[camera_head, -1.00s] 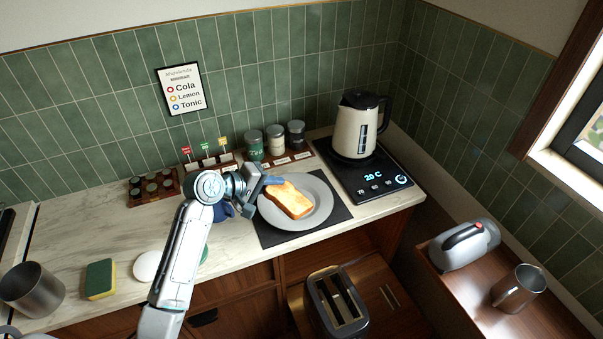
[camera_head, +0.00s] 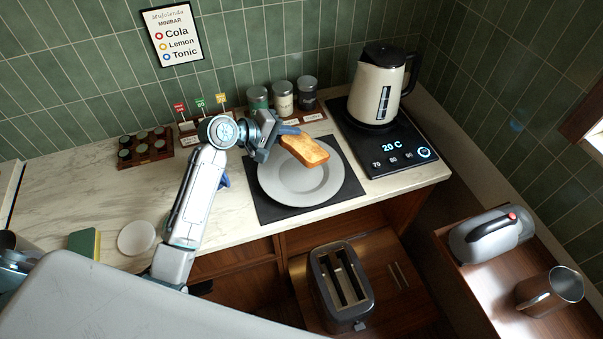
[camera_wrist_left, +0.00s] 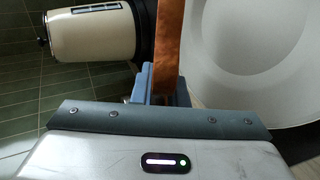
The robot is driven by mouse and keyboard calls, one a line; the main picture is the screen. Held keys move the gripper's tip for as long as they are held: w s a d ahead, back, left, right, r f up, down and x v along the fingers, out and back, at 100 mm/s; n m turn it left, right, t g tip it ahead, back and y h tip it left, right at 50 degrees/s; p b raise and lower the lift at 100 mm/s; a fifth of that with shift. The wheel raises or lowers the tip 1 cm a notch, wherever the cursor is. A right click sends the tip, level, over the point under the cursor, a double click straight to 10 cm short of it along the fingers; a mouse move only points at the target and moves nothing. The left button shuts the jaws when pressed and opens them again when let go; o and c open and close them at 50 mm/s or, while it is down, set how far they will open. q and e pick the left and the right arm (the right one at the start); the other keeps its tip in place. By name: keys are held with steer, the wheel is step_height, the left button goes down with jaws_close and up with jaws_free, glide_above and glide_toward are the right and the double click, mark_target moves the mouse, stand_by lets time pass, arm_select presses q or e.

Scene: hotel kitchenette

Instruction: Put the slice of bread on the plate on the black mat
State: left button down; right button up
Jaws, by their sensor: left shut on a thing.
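The slice of bread (camera_head: 305,151) is toasted golden brown. It appears above the back part of the grey round plate (camera_head: 300,190), which lies on the black mat (camera_head: 262,212). My left gripper (camera_head: 287,131) is shut on one edge of the bread. In the left wrist view the bread (camera_wrist_left: 169,45) shows edge-on between the blue fingers (camera_wrist_left: 163,88), with the plate (camera_wrist_left: 245,45) beside it. The bread looks raised off the plate, though the height is hard to tell. My right gripper is not seen.
A cream kettle (camera_head: 378,90) stands on a black heating base (camera_head: 395,150) right of the mat. Several jars (camera_head: 283,97) stand behind the plate. A toaster (camera_head: 342,285) sits below the counter front. A white round dish (camera_head: 136,238) lies at left.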

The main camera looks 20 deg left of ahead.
arm_select(q)
steer(key=f+b, duration=0.2)
steer(key=f, duration=0.2)
steer(key=shift+s+f+b, duration=0.1)
steer(key=shift+s+b, duration=0.15)
steer(key=shift+b, duration=0.15)
steer(key=shift+w+f, duration=0.15)
steer(key=shift+f, duration=0.35)
steer(key=c, duration=1.6)
jaws_free()
steer(key=p+v, duration=0.5)
steer(key=v, duration=0.2)
steer(key=shift+r, duration=0.15)
steer(key=shift+s+a+r, duration=0.1)
steer(key=shift+s+a, duration=0.25)
steer(key=shift+s, duration=0.1)
steer(key=shift+r+p, duration=0.1)
steer(key=shift+p, duration=0.25)
